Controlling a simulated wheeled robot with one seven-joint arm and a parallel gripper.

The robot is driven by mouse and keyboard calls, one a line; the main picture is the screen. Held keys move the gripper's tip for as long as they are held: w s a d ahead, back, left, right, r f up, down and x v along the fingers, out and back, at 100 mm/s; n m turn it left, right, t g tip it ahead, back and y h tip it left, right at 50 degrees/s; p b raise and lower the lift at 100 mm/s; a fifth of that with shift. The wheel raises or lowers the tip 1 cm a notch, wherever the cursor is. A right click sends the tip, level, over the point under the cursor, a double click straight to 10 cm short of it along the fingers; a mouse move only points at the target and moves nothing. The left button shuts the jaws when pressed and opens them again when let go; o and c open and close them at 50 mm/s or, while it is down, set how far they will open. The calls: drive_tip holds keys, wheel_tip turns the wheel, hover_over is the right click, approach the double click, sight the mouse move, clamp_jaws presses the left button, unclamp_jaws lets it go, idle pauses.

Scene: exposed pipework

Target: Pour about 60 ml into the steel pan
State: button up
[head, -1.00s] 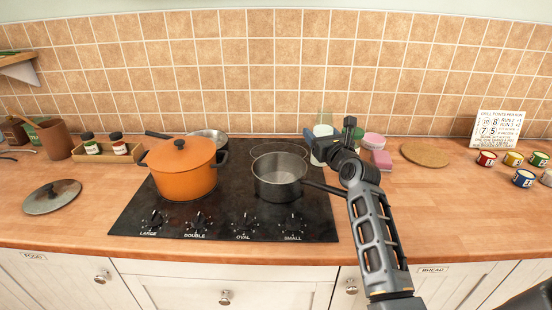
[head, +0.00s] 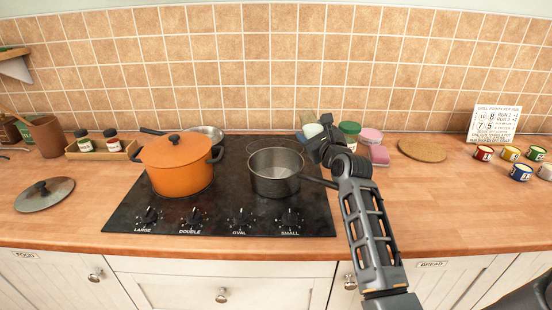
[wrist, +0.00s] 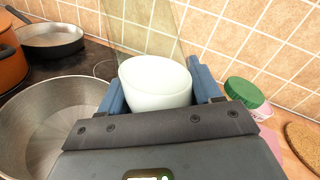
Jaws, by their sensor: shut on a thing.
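The steel pan (head: 275,183) sits on the right part of the black hob, its dark handle pointing right toward my arm. In the wrist view the pan (wrist: 30,130) is at the left, and its visible inside looks bare. My gripper (wrist: 157,92) is shut on a pale, whitish container (wrist: 155,78), with a blue finger on each side. A faint see-through shape shows beyond it; I cannot tell if it belongs to the container. In the head view the container (head: 313,130) is partly hidden by my gripper, just right of and behind the pan. No stream of liquid shows.
An orange pot (head: 178,168) and a frying pan (head: 207,132) occupy the hob's left side. A cork mat (head: 423,150) and several small tins lie right. The front right counter is clear.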

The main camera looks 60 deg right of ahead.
drive_tip(key=shift+w+a+f+n+b, duration=0.2)
drive_tip(key=shift+n+b, duration=0.25)
drive_tip(key=shift+n, duration=0.15)
drive_tip(key=shift+w+a+f+n+b, duration=0.1)
drive_tip(key=shift+w+n+b, duration=0.05)
drive_tip(key=shift+n+b, duration=0.4)
drive_tip(key=shift+s+r+n+g, duration=0.1)
drive_tip(key=shift+r+n+g, duration=0.4)
drive_tip(key=shift+n, duration=0.45)
drive_tip(key=shift+d+f+b, duration=0.1)
drive_tip(key=shift+f+b, duration=0.4)
drive_tip(key=shift+b, duration=0.1)
drive_tip(key=shift+s+d+f+n+b, duration=0.2)
drive_tip(key=shift+f+n+b, duration=0.35)
drive_tip(key=shift+n+b, duration=0.2)
drive_tip(key=shift+r+n, duration=0.15)
drive_tip(key=shift+n, duration=0.1)
drive_tip(key=shift+s+n, duration=0.1)
drive_tip(key=shift+n, duration=0.4)
drive_tip(key=shift+s+d+f+n+g+h+b, duration=0.1)
drive_tip(key=shift+f+n+g+h+b, duration=0.2)
drive_tip(key=shift+n+b, duration=0.35)
drive_tip(key=shift+r, duration=0.15)
drive_tip(key=shift+w+a+r+n+p, duration=0.2)
drive_tip(key=shift+w+n+p, duration=0.05)
drive_tip(key=shift+n+p, duration=0.15)
